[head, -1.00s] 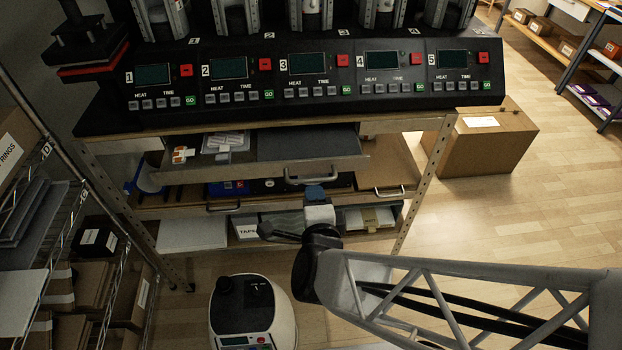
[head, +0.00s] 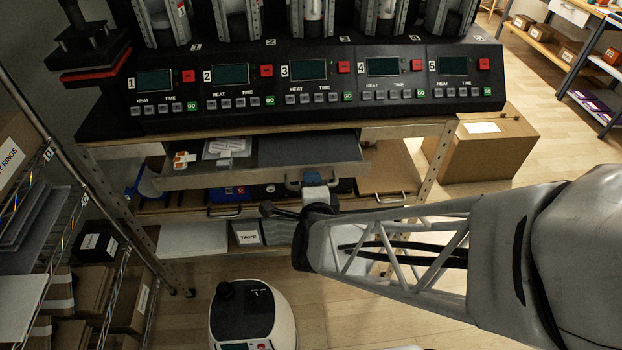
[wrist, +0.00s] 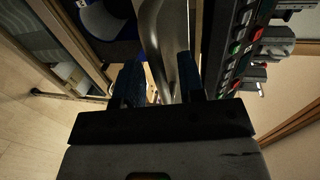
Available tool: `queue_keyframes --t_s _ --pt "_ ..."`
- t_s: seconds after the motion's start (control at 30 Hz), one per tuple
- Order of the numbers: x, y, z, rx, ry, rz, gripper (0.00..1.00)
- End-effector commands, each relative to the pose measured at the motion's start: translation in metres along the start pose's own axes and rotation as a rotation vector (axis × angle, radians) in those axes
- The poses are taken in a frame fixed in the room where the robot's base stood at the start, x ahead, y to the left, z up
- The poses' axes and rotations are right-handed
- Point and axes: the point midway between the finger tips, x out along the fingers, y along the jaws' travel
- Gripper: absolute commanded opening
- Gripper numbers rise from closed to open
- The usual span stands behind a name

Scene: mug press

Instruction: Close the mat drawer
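The mat drawer (head: 190,181) is the upper drawer under the press bench. It is pulled partly out, with a dark flat mat (head: 305,149) and small packets inside. Its metal handle (head: 292,182) is at the middle of the front, and the curved bar also shows in the wrist view (wrist: 152,35). My gripper (head: 314,180) is at this handle in the head view. In the wrist view its two blue fingers (wrist: 160,82) are apart, with the handle bar between them and gaps beside it. Whether a finger touches the bar is unclear.
A lower drawer sits below with its own handle (head: 224,212); another handle (head: 390,199) is at right. A box labelled TAPE (head: 247,233) is on the shelf below. The press row (head: 310,80) stands on top. A cardboard box (head: 485,150) stands right of the bench.

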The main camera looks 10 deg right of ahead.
Motion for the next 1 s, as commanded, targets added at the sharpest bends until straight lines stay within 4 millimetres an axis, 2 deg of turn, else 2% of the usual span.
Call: queue_keyframes --t_s 0.37,0.6,1.0 --pt "0.0031 -0.0003 0.0001 0.0 -0.001 -0.001 0.36" --pt "0.0029 -0.0003 0.0001 0.0 -0.001 -0.001 0.01" --pt "0.0081 -0.0018 0.0004 0.0 0.0 -0.001 0.0"
